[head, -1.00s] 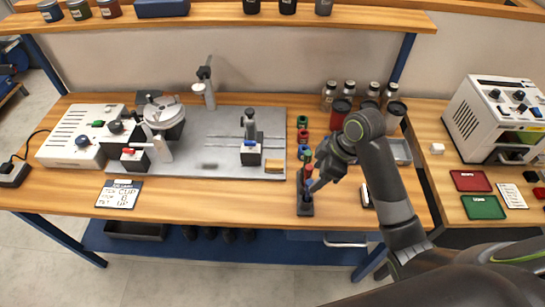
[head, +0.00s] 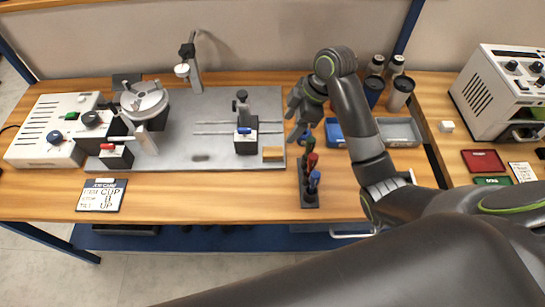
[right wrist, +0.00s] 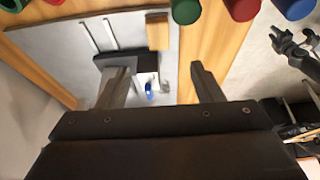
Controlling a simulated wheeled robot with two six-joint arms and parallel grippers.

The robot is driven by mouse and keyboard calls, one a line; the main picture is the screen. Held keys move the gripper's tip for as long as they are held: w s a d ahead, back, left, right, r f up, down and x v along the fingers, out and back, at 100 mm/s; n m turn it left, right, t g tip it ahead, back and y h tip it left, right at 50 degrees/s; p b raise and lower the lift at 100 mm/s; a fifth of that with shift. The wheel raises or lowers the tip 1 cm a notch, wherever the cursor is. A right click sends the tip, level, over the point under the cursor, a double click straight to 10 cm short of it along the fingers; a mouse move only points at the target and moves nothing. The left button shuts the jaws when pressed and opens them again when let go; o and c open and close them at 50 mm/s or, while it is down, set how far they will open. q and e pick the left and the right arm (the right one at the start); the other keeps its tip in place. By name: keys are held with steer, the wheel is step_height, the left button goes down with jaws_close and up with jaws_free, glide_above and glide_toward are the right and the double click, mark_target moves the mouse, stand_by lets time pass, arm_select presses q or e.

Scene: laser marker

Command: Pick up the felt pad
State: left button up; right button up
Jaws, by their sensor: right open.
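The felt pad (head: 273,154) appears to be the small flat tan-yellow block at the right front corner of the grey metal plate (head: 200,160). It also shows in the right wrist view (right wrist: 158,32), beyond my fingers and near the top. My right gripper (head: 294,122) hangs over the plate's right edge, behind the pad in the head view and apart from it. In the right wrist view its two fingers (right wrist: 163,85) are wide apart with nothing between them. My left gripper is not in view.
A rack of coloured markers (head: 310,180) stands right of the pad. A black clamp fixture (head: 246,140) stands left of it on the plate. A blue bin (head: 335,132) and grey tray (head: 400,131) lie right of my gripper. The bench front between the sign (head: 102,195) and rack is clear.

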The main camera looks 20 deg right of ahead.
mark_target(273, 151)
steer(key=x, duration=0.6)
steer(key=shift+w+a+f+p, duration=0.1)
steer(key=shift+a+f+p, duration=0.05)
steer(key=shift+p, duration=0.15)
steer(key=shift+f, duration=0.2)
steer(key=shift+a+f, duration=0.15)
steer(key=shift+f, duration=0.1)
steer(key=p+x, duration=0.1)
steer(key=x, duration=0.3)
steer(key=shift+w+f, duration=0.1)
steer(key=shift+f, duration=0.05)
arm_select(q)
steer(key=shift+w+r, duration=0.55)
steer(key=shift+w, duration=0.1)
arm_select(e)
steer(key=shift+f, duration=0.4)
steer(key=c, duration=1)
steer(key=shift+r, duration=0.1)
steer(key=shift+c, duration=0.2)
